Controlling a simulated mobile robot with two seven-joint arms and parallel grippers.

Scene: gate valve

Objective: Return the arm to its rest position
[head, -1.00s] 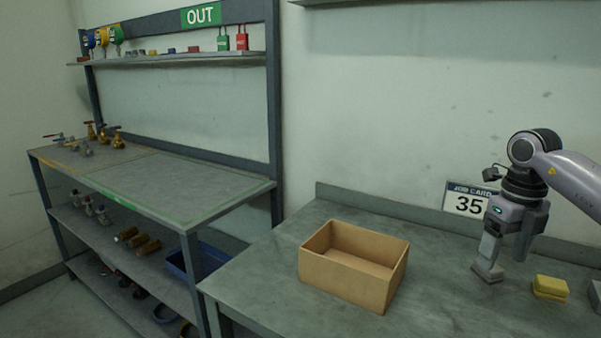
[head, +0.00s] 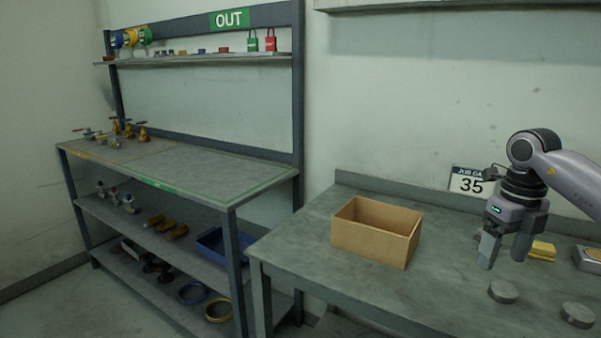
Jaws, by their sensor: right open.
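My right gripper (head: 506,250) hangs from my right arm at the right of the head view, fingers pointing down. Its fingers are apart with nothing between them. It is above the right-hand bench (head: 345,285), in front of a yellow block (head: 542,250) that it partly covers. My left gripper is not in view.
An open empty cardboard box (head: 376,232) stands on the bench left of the gripper. Grey round discs (head: 503,291) lie near the front. A job card 35 (head: 468,181) stands at the back. A shelf rack (head: 220,180) with valves is at left.

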